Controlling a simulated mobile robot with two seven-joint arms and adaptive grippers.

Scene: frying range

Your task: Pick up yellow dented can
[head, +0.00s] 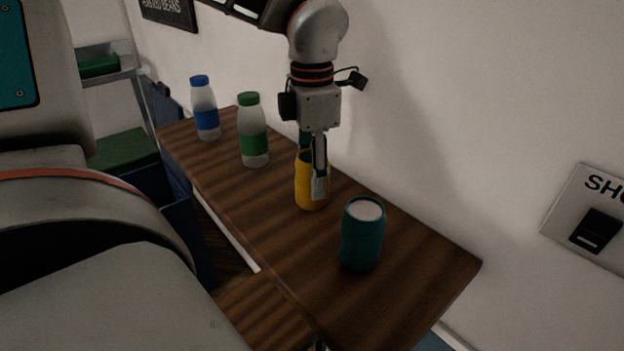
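The yellow can (305,190) stands upright on the wooden shelf, between the green-capped bottle and the teal can. My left gripper (319,180) points straight down at it from above. One finger lies in front of the can's right side and covers part of it. The other finger is hidden, so I cannot tell whether the grip is closed on the can. No dent shows clearly. My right gripper is not in view.
A teal can (361,238) with a pale top stands nearer on the shelf (425,265). A green-capped bottle (253,135) and a blue-capped bottle (205,110) stand farther left. Something teal shows behind the yellow can. The wall (480,130) runs close behind.

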